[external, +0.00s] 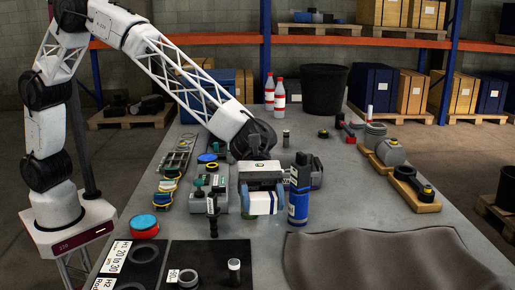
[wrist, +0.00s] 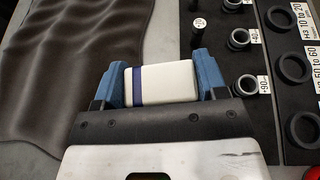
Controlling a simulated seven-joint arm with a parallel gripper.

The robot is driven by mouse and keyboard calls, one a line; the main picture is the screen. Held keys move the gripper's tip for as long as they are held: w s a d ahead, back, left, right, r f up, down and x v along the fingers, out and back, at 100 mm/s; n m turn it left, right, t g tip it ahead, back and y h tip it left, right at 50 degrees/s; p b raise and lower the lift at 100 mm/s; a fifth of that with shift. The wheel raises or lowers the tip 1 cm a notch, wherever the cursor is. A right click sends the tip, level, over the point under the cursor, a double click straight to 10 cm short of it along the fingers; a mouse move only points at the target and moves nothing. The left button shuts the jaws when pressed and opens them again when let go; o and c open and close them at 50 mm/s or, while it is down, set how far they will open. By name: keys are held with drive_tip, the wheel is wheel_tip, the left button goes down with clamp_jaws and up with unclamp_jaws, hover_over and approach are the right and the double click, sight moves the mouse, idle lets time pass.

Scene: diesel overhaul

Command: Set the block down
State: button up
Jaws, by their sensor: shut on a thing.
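The block (wrist: 175,83) is white with a dark blue band near one end. My gripper (wrist: 158,76) is shut on it, with one blue finger at each end, in the wrist view. In the external view my gripper (external: 262,203) points down over the middle of the bench, and the white block (external: 264,204) shows between its blue fingers. The block looks level. Its underside is hidden, and I cannot tell how high it is above the bench (external: 262,240).
A blue bottle (external: 298,195) stands close on the right of my gripper. A grey-green device (external: 208,200) is close on the left. A rumpled dark cloth (external: 385,262) covers the front right. Black mats with rings (external: 208,258) lie front left. Bare bench shows in between.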

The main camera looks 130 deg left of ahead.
sight(263, 196)
wheel_tip(263, 196, up, 11)
drive_tip(key=s+a+n+t+y, duration=0.1)
drive_tip(key=s+a, duration=0.3)
drive_tip(key=a, duration=0.7)
drive_tip(key=s+a+n+t+y, duration=0.1)
drive_tip(key=s+a+n+y, duration=0.15)
drive_tip(key=a, duration=0.75)
drive_tip(key=s+a+t+y, duration=0.1)
drive_tip(key=s+a, duration=0.4)
drive_tip(key=a, duration=0.6)
drive_tip(key=s+a+n+y, duration=0.2)
drive_tip(key=s+a, duration=0.9)
drive_tip(key=a, duration=0.2)
drive_tip(key=s+a+n+y, duration=0.2)
drive_tip(key=s+a, duration=0.8)
drive_tip(key=a, duration=0.3)
wheel_tip(263, 196, down, 18)
drive_tip(key=shift+r, duration=0.15)
drive_tip(key=shift+f, duration=3.15)
